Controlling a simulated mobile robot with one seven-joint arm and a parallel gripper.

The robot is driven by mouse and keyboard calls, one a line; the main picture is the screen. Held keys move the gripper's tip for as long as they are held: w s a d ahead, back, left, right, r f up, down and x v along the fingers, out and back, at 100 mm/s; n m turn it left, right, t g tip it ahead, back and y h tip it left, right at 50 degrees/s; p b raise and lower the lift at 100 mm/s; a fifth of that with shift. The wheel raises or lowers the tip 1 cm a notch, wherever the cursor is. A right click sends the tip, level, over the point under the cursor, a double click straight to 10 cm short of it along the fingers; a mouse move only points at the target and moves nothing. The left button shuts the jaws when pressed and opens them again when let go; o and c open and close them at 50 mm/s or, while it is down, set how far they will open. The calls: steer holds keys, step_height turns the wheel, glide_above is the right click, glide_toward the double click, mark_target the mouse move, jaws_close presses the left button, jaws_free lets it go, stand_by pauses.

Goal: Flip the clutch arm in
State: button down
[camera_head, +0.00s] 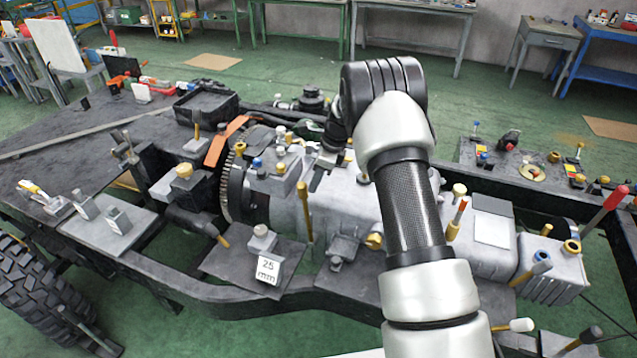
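My gripper (323,172) hangs at the end of my arm, pointing down over the grey bell housing and gearbox (342,205) in the middle of the chassis. Its fingers are dark and small, and I cannot tell whether they are open or shut. No held object shows clearly. A toothed flywheel ring (229,190) stands left of the housing. A slanted orange lever (226,141) rises beside it, and an upright tan rod (304,212) stands just below and left of my gripper. I cannot tell which part is the clutch arm. My arm hides part of the gearbox.
A dark chassis rail (200,290) runs along the front. A white "25 mm" block (268,270) lies on a plate by the housing. Knobs and tools crowd the right end, including a red-handled lever (605,208). Workbenches (415,10) stand behind open green floor.

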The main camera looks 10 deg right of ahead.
steer(key=shift+w+a+r, duration=0.1)
steer(key=shift+w+a, duration=0.05)
steer(key=shift+a, duration=0.35)
steer(key=shift+w+a+r, duration=0.1)
steer(key=shift+a, duration=0.35)
steer(key=s+d+r, duration=0.2)
steer(key=d+r, duration=0.5)
steer(key=r, duration=0.3)
